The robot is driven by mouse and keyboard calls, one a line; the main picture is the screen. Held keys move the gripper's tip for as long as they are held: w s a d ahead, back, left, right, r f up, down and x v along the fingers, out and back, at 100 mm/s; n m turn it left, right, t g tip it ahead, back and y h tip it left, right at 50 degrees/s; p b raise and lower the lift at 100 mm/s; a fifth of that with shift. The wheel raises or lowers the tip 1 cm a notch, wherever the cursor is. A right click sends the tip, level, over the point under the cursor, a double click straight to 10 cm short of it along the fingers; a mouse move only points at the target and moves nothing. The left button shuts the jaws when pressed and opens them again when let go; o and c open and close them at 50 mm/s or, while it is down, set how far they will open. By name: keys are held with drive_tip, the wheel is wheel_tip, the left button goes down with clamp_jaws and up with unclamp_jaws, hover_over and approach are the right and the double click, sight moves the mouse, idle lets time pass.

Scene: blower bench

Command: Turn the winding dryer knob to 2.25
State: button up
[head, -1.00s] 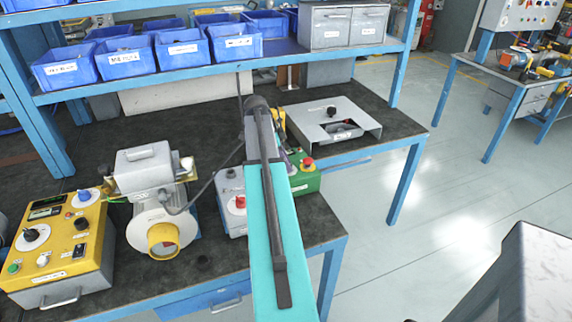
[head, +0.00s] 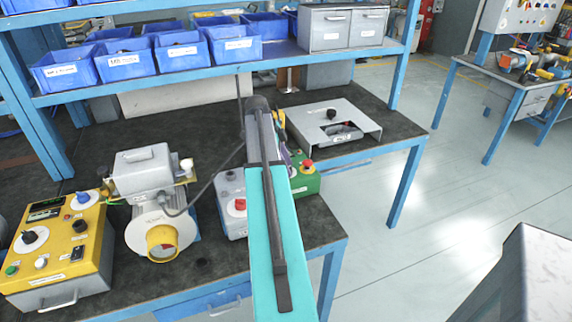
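A yellow control box (head: 62,250) stands at the left of the bench. It has a black knob (head: 30,238) on a white dial, a blue knob (head: 82,198) on a white dial, small displays and buttons. A grey box (head: 231,200) with a red knob (head: 240,204) on a white dial stands at the middle, partly hidden by my arm. Labels are too small to read, so I cannot tell which knob is the winding dryer's. My teal arm link reaches over the bench. My gripper is not visible; the arm may hide it.
A motor-like blower (head: 153,205) stands between the two boxes. A green box (head: 306,181) with a red button is right of my arm. A grey bracket plate (head: 355,118) lies behind it. Blue bins (head: 180,52) fill the shelf above.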

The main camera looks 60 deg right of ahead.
drive_tip(key=shift+w+r, duration=0.15)
drive_tip(key=shift+w, duration=0.05)
drive_tip(key=shift+v, duration=0.85)
drive_tip(key=b+v, duration=0.2)
drive_tip(key=v, duration=0.9)
drive_tip(key=shift+r, duration=0.4)
drive_tip(key=shift+a, duration=0.1)
